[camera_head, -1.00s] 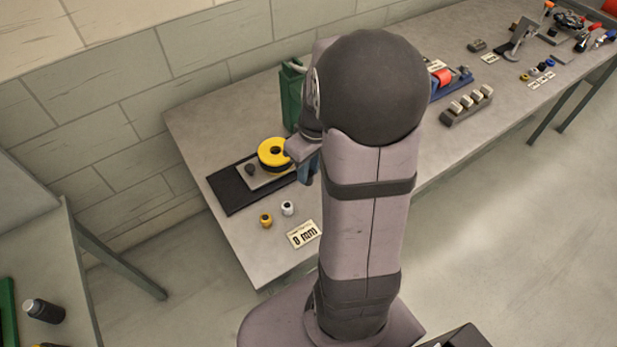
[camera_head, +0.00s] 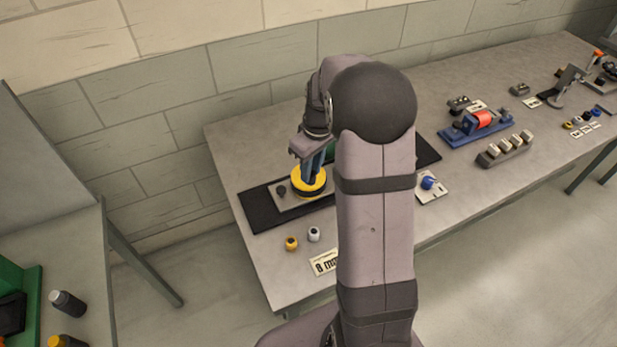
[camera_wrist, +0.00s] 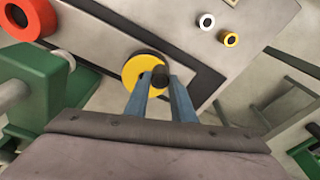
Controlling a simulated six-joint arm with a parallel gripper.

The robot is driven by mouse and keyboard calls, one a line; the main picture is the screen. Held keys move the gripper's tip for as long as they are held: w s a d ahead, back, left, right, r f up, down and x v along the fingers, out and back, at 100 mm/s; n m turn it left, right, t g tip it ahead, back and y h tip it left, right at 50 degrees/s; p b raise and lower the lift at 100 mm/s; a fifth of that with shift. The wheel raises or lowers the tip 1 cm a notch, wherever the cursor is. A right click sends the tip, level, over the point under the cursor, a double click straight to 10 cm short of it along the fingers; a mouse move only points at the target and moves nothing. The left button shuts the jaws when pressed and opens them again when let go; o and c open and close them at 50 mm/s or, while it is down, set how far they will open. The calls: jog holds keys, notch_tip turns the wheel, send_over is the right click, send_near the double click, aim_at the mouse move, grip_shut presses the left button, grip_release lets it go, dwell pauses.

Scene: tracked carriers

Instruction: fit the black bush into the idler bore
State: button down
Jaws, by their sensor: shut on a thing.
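The idler, a yellow ring on a dark base (camera_head: 308,187), sits on a grey plate (camera_head: 322,200) over a black mat on the bench. It also shows in the wrist view (camera_wrist: 133,70). My gripper (camera_head: 312,174) points down over the idler. In the wrist view its blue fingers (camera_wrist: 161,80) are shut on the black bush (camera_wrist: 160,75), a small dark cylinder. I cannot tell whether the bush touches the ring.
A white bush (camera_head: 313,234) and a yellow bush (camera_head: 291,243) stand in front of the mat, near a label card (camera_head: 325,262). A green block (camera_wrist: 50,95) is beside the plate in the wrist view.

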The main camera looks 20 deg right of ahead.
jog(key=w+d+r+m, duration=0.1)
jog(key=w+d+r, duration=0.1)
jog(key=w+r, duration=0.45)
jog(key=shift+m, duration=0.4)
jog(key=shift+s+a+f+p, duration=0.1)
jog(key=shift+s+f+p, duration=0.4)
jog(key=shift+f, duration=1.15)
jog(key=shift+s+a+f+p, duration=0.15)
jog(key=shift+s+f+p, duration=0.35)
jog(key=shift+f, duration=1.2)
jog(key=shift+s+a+f+p, duration=0.2)
jog(key=shift+f+p, duration=0.45)
jog(key=shift+f, duration=1)
jog(key=shift+d+f, duration=0.1)
jog(key=shift+f, duration=0.05)
jog(key=c, duration=1.5)
grip_release()
